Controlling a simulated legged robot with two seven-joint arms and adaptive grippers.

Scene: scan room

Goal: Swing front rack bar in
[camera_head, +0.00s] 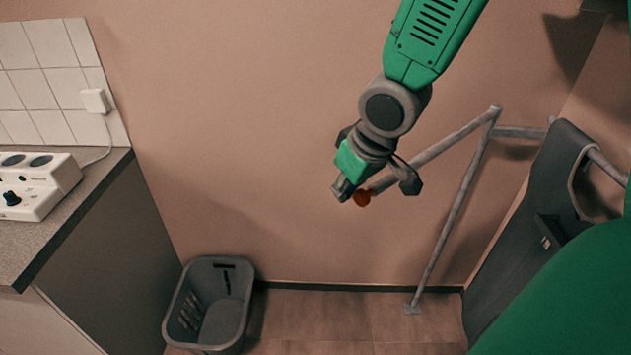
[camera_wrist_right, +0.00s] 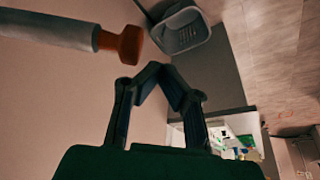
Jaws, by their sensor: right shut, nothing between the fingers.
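The front rack bar (camera_head: 440,147) is a grey tube reaching out from a wall-side frame, its free end low and to the left. A reddish-brown knob (camera_head: 362,198) caps that end. In the wrist view the bar (camera_wrist_right: 50,28) enters from the upper left and the knob (camera_wrist_right: 130,45) is just beyond my fingers. My right gripper (camera_head: 341,190) is beside the knob, on its left in the head view. In the wrist view its fingers (camera_wrist_right: 153,70) meet at the tips, empty, with a small apparent gap to the knob. My left gripper is not seen.
A grey basket (camera_head: 178,318) stands on the floor by the wall. A counter (camera_head: 75,215) with a white device (camera_head: 38,188) is at left. The frame's slanting leg (camera_head: 455,215) reaches the floor. The wall between counter and bar is clear.

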